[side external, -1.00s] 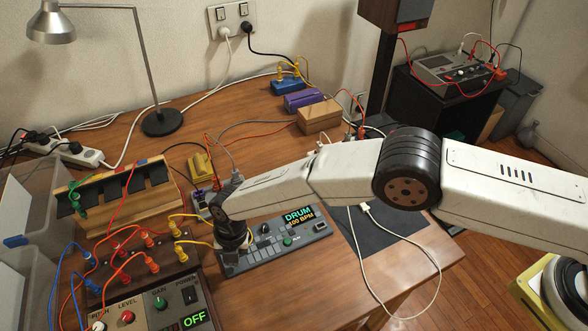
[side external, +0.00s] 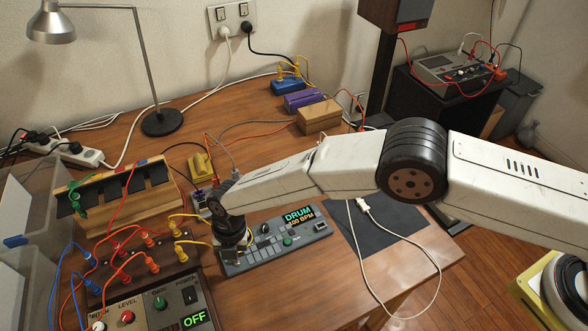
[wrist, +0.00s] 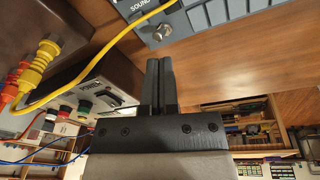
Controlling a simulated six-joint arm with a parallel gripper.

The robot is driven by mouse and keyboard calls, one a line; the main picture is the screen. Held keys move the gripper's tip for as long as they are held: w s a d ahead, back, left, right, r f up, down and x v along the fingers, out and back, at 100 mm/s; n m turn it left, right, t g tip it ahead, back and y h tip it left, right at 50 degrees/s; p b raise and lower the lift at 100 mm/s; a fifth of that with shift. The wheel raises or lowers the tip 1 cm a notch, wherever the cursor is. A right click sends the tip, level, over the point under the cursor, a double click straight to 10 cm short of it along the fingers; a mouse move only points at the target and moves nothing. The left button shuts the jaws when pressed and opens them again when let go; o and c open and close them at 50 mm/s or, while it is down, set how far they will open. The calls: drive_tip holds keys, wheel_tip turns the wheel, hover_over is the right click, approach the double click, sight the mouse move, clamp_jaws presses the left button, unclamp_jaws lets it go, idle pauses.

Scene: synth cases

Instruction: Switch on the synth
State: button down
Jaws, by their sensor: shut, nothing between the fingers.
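The synth (side external: 145,313) is a grey-panelled box at the bottom left of the side view, cut off by the frame edge. Its display (side external: 194,319) reads OFF in green. Its black POWER switch (side external: 190,296) sits above the display. My gripper (side external: 232,242) is above and to the right of the synth, beside the drum machine's left end; its fingertips are hard to make out there. In the wrist view my gripper (wrist: 159,65) has its two dark fingers together and empty. The synth (wrist: 68,82) lies left of them, its front partly hidden behind the gripper body.
The drum machine (side external: 270,247) reads DRUM. A brown patch box (side external: 137,272) with several coloured plugs stands behind the synth. A yellow cable (wrist: 103,58) crosses left of my fingers in the wrist view. Bare tabletop (side external: 245,295) lies right of the synth.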

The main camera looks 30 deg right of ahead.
drive_tip(key=shift+s+a+r, duration=0.25)
drive_tip(key=shift+s+a, duration=0.05)
drive_tip(key=shift+s, duration=0.3)
drive_tip(key=shift+s+a+r, duration=0.25)
drive_tip(key=shift+s+a, duration=0.05)
drive_tip(key=shift+s, duration=0.35)
drive_tip(key=shift+s+a+r, duration=0.2)
drive_tip(key=shift+s+a, duration=0.05)
drive_tip(key=shift+s, duration=0.35)
drive_tip(key=w+d+r, duration=0.1)
drive_tip(key=w+r, duration=0.5)
drive_tip(key=r, duration=0.1)
drive_tip(key=shift+w+d+r, duration=0.2)
drive_tip(key=shift+w+r, duration=0.05)
drive_tip(key=shift+r, duration=0.1)
